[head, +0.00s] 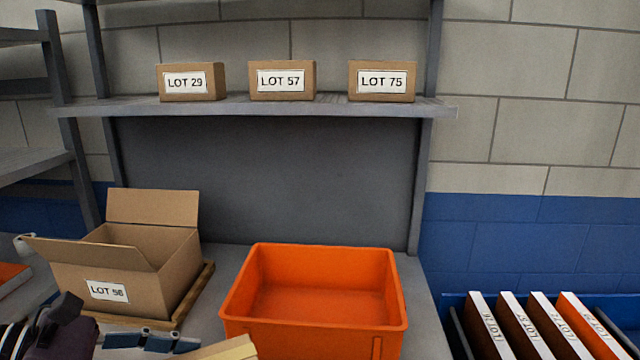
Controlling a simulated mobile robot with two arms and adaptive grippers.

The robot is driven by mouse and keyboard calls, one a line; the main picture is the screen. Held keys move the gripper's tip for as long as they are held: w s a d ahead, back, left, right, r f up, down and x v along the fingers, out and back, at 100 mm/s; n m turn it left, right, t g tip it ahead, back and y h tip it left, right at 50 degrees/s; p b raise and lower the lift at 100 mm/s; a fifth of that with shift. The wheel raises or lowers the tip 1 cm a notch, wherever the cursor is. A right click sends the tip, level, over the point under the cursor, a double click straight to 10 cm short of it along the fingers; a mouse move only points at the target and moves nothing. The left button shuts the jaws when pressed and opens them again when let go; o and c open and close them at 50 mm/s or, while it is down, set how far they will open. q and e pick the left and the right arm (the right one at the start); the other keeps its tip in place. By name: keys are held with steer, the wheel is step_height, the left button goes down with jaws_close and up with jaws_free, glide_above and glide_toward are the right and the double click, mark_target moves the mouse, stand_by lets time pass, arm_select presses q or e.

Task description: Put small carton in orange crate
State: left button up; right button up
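Three small closed brown cartons stand in a row on the upper shelf: LOT 29 (191,82) at left, LOT 57 (282,81) in the middle and LOT 75 (382,81) at right. The orange crate (390,325) stands on the grey worktop below them. It is open at the top and looks empty; its near bottom edge is cut off by the frame.
An open, larger carton (115,265) marked LOT 56 stands on a wooden board left of the crate. Dark and blue-grey items (150,341) and a beige piece (225,350) crowd the front edge. A blue bin (455,300) with several labelled upright items stands at right.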

arm_select(q)
steer(key=f, duration=0.3)
steer(key=a+f+n+t, duration=0.1)
steer(key=f, duration=0.3)
steer(key=a+f+n+t, duration=0.1)
steer(key=f, duration=0.2)
steer(key=shift+s+f+y, duration=0.25)
steer(key=shift+f+y, duration=0.1)
steer(key=shift+y, duration=0.05)
steer(key=shift+d, duration=0.75)
